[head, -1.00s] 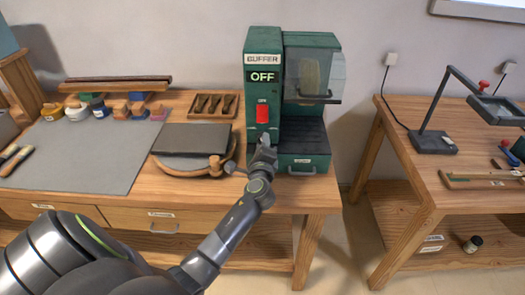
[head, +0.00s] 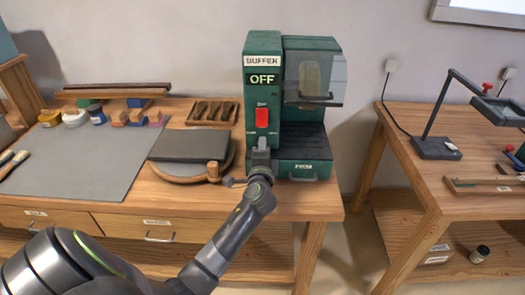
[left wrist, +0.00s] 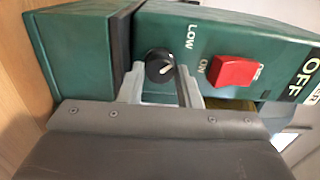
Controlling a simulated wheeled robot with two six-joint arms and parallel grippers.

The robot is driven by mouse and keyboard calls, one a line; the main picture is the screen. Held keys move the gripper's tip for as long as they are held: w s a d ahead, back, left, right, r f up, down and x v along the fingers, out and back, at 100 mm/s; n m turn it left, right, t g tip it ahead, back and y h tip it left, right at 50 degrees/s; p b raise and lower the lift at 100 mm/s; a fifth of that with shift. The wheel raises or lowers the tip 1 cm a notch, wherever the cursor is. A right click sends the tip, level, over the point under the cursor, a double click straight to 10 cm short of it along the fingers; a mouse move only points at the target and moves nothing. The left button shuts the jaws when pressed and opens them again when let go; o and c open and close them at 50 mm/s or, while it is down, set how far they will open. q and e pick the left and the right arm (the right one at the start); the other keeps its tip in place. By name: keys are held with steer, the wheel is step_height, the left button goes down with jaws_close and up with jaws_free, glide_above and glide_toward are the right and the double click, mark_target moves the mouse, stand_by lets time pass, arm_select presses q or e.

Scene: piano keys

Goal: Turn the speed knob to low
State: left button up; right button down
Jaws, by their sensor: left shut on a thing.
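The green buffer (head: 262,50) stands on the wooden bench, with an OFF sign and a red switch (head: 262,117) on its front. The speed knob (left wrist: 159,66) is small, round and black with a white pointer mark. It sits below the switch, and the word LOW is printed beside it in the left wrist view. My left gripper (left wrist: 160,76) is shut on the knob, one finger on each side. In the head view my left gripper (head: 262,146) hides the knob. The knob's exact pointer setting is hard to tell. My right gripper is not in view.
A round stand with a dark slab (head: 190,146) lies close left of my left gripper. A grey mat (head: 80,160) covers the bench further left. A drawer handle (head: 302,179) sticks out low on the buffer. A second table (head: 400,125) stands to the right.

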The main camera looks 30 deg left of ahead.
arm_select(q)
steer(key=o, duration=1)
steer(key=shift+c, duration=0.2)
